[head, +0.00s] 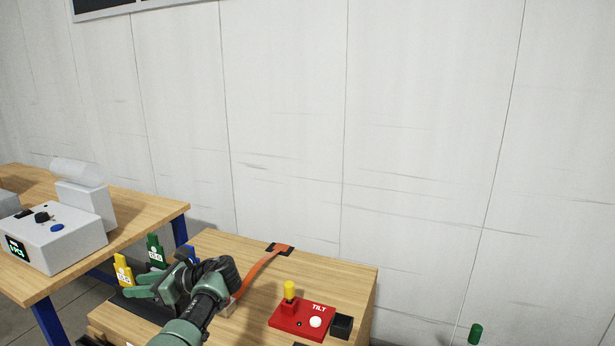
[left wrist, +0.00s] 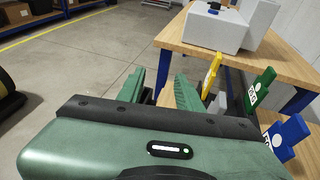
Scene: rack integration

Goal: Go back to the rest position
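My left gripper (head: 140,286) is in the head view over the left part of the near wooden table (head: 335,268), beside a yellow tag (head: 123,270) and a green tag (head: 155,252). Its green fingers look apart. In the left wrist view the fingers (left wrist: 158,92) show with a gap and nothing held between them. The yellow tag (left wrist: 211,76), green tag (left wrist: 260,90) and blue tag (left wrist: 287,137) stand to the right of the fingers there. My right gripper is in neither view.
A white device (head: 62,240) stands on the left table. A wall closes the back.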

